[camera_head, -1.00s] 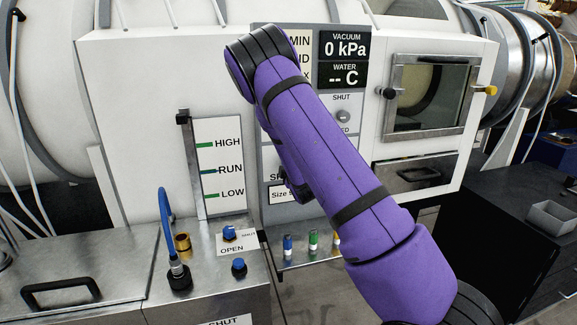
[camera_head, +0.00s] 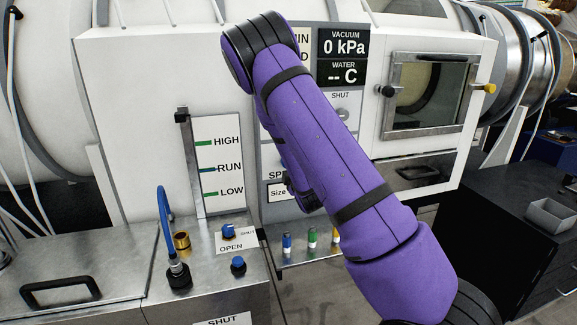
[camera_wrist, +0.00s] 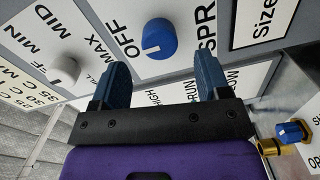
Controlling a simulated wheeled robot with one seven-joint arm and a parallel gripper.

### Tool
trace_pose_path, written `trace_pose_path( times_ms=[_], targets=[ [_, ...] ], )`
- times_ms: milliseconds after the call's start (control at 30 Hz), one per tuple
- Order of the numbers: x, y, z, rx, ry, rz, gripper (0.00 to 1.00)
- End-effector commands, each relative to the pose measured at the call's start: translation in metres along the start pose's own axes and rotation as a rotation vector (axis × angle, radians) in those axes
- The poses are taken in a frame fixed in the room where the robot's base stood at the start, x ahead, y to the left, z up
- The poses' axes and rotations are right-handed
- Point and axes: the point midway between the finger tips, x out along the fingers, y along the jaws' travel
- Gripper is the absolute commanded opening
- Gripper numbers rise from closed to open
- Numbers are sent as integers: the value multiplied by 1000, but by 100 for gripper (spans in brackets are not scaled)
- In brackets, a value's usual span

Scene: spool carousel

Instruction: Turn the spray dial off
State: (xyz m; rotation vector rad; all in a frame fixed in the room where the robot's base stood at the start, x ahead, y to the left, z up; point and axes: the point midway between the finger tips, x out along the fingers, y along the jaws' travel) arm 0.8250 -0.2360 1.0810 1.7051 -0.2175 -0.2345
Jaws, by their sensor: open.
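The spray dial is a round blue knob (camera_wrist: 158,39) with a white pointer mark, on a white label plate in the wrist view. The letters "OFF" stand to its left and a cut-off "SPR" to its right. The pointer mark lies on the side of the knob nearer "OFF"; its exact setting is hard to tell. My gripper (camera_wrist: 162,78) is open and empty, its two blue-grey fingers on either side below the dial and apart from it. In the head view my purple arm hides the dial; only "SP" of its label shows.
A blue open/shut knob (camera_head: 228,231), a brass fitting (camera_head: 182,242) and a blue hose (camera_head: 164,212) stand on the metal bench. A level gauge (camera_head: 218,165) rises behind them.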

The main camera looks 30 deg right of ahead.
Motion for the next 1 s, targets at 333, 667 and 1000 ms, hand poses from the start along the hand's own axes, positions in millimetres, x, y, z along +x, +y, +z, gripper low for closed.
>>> trace_pose_path(
  times_ms=[333,667,1000],
  targets=[
    [-47,0,0,0,0,-1,70],
    [-52,0,0,0,1,1,70],
    [-52,0,0,4,-1,-1,70]
  ],
)
